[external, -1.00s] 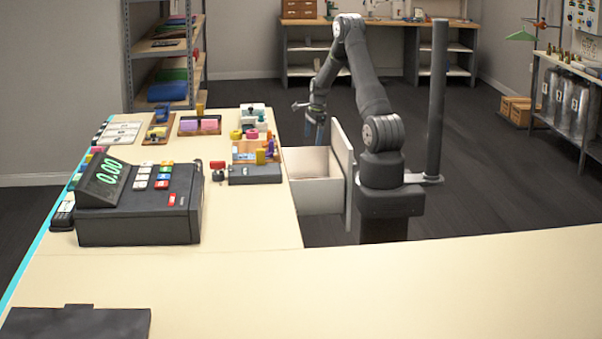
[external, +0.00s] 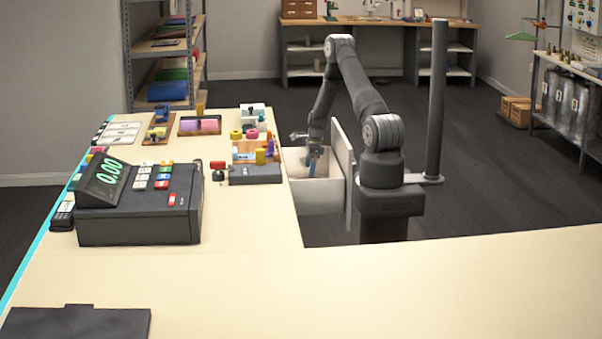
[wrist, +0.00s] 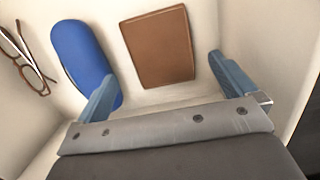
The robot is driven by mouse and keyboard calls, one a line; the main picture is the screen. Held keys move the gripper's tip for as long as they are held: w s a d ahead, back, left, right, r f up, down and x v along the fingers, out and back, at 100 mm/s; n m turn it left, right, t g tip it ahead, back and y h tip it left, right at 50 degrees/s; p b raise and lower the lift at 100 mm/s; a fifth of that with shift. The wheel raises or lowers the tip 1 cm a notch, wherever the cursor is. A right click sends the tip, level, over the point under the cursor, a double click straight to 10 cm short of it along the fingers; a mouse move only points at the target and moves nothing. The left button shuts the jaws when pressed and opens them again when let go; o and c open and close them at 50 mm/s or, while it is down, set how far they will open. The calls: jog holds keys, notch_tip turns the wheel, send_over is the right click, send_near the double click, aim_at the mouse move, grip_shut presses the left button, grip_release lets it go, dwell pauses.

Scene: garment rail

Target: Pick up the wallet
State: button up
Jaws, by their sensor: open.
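A brown, flat, rectangular wallet (wrist: 160,48) lies on the floor of the white drawer in the wrist view. My gripper (wrist: 160,78) is open, with its two blue-grey fingers on either side of the wallet's near end and apart from it. In the external view my gripper (external: 312,165) reaches down into the open drawer (external: 320,197). The wallet cannot be made out in the external view.
In the wrist view a blue oblong case (wrist: 82,55) lies left of the wallet, partly behind my left finger. Glasses (wrist: 24,60) lie further left. Drawer walls surround them. A cash register (external: 138,205) stands on the counter (external: 255,215).

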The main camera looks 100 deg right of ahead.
jog(key=shift+w+f, duration=0.15)
jog(key=shift+f, duration=1.25)
jog(key=shift+w+f, duration=0.15)
jog(key=shift+f, duration=1.2)
jog(key=c, duration=0.9)
